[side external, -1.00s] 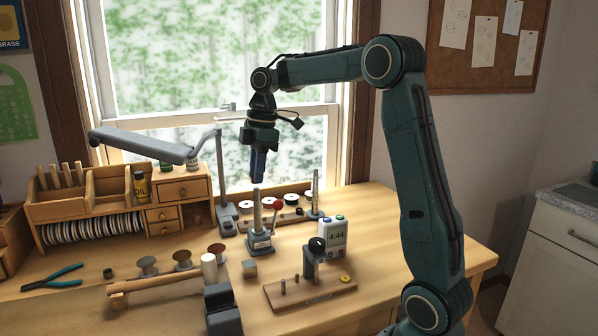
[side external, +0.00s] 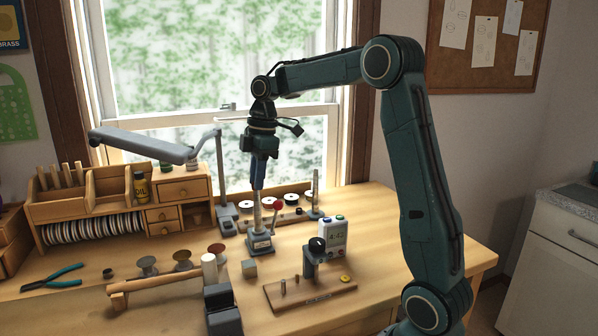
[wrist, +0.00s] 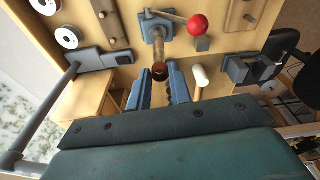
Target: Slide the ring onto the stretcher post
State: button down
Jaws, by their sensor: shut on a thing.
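My gripper (side external: 258,187) points straight down, with its fingertips right above the top of the stretcher post (side external: 258,214). The post is a grey tapered rod standing upright on a blue-grey base (side external: 261,243). In the wrist view, my gripper (wrist: 160,78) has its two blue fingers on either side of a small copper-brown ring (wrist: 160,72), shut on it. The ring lines up with the tip end of the post (wrist: 158,45). I cannot tell whether the post's tip is inside the ring. The ring is too small to make out in the side view.
A red-knobbed lever (side external: 278,205) stands close right of the post. A small metal block (side external: 249,268) lies in front. A lamp pole (side external: 221,180) rises behind left.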

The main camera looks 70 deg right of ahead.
jog(key=shift+f, duration=0.8)
dwell(0.4)
jog(key=c, duration=1.2)
grip_release()
jog(key=shift+r, duration=0.15)
jog(key=shift+s+d+r, duration=0.1)
jog(key=shift+d+r, duration=0.05)
jog(key=shift+r, duration=1)
jog(key=shift+s+d+r, duration=0.15)
jog(key=shift+r, duration=1.05)
jog(key=shift+s+d+r, duration=0.1)
jog(key=shift+d+r, duration=0.05)
jog(key=shift+r, duration=1)
